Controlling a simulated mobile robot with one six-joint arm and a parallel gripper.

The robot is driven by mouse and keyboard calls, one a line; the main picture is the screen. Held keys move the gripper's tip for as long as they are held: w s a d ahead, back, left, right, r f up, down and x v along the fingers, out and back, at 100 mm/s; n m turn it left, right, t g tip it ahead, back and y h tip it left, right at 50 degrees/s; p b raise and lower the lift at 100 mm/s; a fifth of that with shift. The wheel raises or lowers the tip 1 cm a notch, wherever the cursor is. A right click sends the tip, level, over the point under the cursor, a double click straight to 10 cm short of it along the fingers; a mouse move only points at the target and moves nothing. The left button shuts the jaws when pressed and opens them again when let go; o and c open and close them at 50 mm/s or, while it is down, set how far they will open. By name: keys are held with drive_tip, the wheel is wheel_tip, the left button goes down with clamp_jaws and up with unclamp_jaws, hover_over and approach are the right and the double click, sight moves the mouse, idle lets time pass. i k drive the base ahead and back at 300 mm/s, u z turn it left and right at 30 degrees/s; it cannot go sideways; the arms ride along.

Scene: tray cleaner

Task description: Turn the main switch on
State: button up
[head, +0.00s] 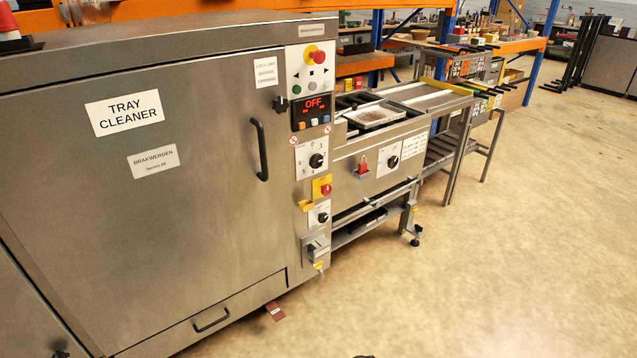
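The tray cleaner (190,190) is a large steel cabinet filling the left half of the head view, with its door closed. A control strip (297,130) runs down its right edge. A yellow plate with a red knob (325,188) sits partway down it and looks like a main switch; its label is too small to read, so I cannot tell for certain. The display (312,105) reads OFF in red. Black rotary knobs sit above (316,160) and below (322,217) the yellow plate. My gripper is not in view.
A red emergency button (317,57) tops the strip. A black door handle (261,150) stands out to its left. A conveyor (425,97) with a tray (372,117) extends right. A red tag (274,311) lies by the cabinet's base. The floor in front is clear.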

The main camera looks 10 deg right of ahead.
sight(325, 189)
drive_tip(key=u, duration=0.6)
drive_tip(key=i, duration=0.9)
drive_tip(key=u, duration=0.5)
